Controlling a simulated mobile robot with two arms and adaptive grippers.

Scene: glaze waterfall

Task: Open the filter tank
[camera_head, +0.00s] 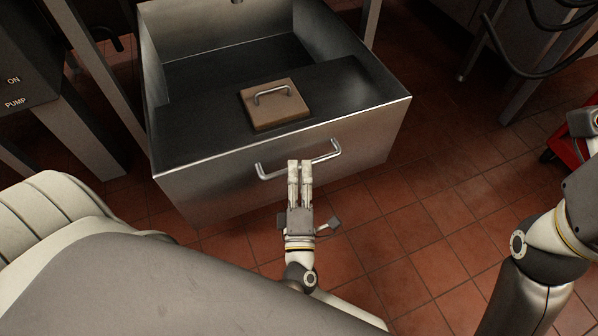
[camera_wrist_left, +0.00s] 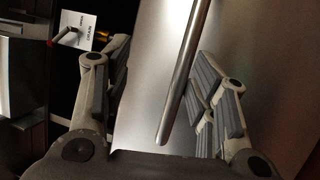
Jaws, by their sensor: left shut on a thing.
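The filter tank (camera_head: 205,190) is a large open-topped metal box at the upper middle of the head view, with a dark inside. A bent bar handle (camera_head: 328,156) is fixed across its front wall; it also shows as a metal bar (camera_wrist_left: 189,70) in the left wrist view. My left gripper (camera_head: 300,166) is at the middle of this handle, in front of the front wall, and is shut on it. In the wrist view the bar runs between its two fingers. The fingers hide the middle of the handle in the head view. My right arm shows at the right edge, but its gripper does not.
A brown block (camera_head: 262,112) with a metal handle lies inside the tank. A dark panel (camera_head: 25,70) marked ON and PUMP stands at the left. A white label (camera_wrist_left: 86,30) shows in the wrist view. Table legs and black hoses are at the upper right. Red tile floor (camera_head: 440,215) is clear right of the tank.

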